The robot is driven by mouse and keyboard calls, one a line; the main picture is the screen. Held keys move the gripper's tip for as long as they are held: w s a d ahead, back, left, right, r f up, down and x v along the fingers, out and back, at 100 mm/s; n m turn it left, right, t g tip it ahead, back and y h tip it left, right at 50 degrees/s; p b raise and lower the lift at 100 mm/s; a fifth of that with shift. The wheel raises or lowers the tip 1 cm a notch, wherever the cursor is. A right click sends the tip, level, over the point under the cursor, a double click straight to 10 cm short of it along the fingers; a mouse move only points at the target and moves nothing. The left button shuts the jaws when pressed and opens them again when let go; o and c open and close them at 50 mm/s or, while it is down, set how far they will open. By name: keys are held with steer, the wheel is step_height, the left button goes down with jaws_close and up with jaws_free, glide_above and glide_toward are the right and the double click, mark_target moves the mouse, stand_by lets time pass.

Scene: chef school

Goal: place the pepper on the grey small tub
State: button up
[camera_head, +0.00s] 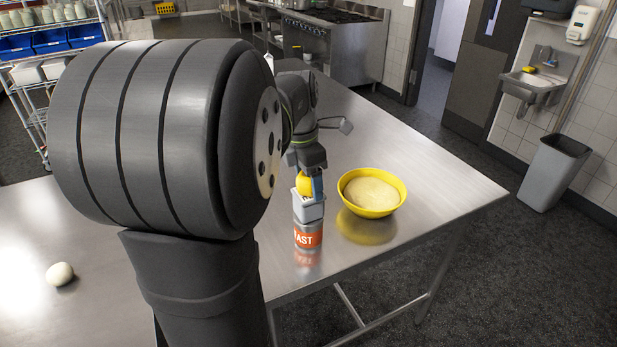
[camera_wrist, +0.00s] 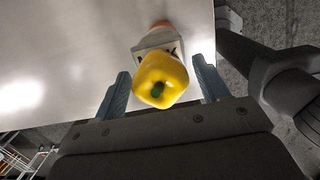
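A yellow pepper (camera_head: 304,183) with a green stem, which also shows in the wrist view (camera_wrist: 160,80), is at the mouth of the grey small tub (camera_head: 308,209). The tub stands on a can with an orange label (camera_head: 307,236); its pale side with dark lettering shows behind the pepper in the wrist view (camera_wrist: 149,42). My gripper (camera_wrist: 161,66) is over the tub, with its two blue fingers on either side of the pepper. The fingers look spread, with narrow gaps beside the pepper. The tub's inside is hidden by the pepper.
A yellow bowl of pale dough (camera_head: 371,191) stands just right of the can. A white egg (camera_head: 60,274) lies at the far left of the steel table (camera_head: 410,165). The table's right and front edges are close to the can and bowl. My own arm hides part of the table.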

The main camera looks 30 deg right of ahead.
mark_target(302, 175)
step_height(302, 175, up, 12)
steer(key=a, duration=0.1)
steer(key=shift+a+r, duration=0.15)
steer(key=shift+a, duration=0.1)
stand_by(0.4)
steer(key=f, duration=0.4)
steer(key=d+f, duration=0.1)
steer(key=f, duration=0.6)
steer(key=shift+d+f, duration=0.25)
steer(key=shift+f, duration=0.1)
steer(key=shift+r, duration=1.75)
steer(key=shift+f, duration=0.1)
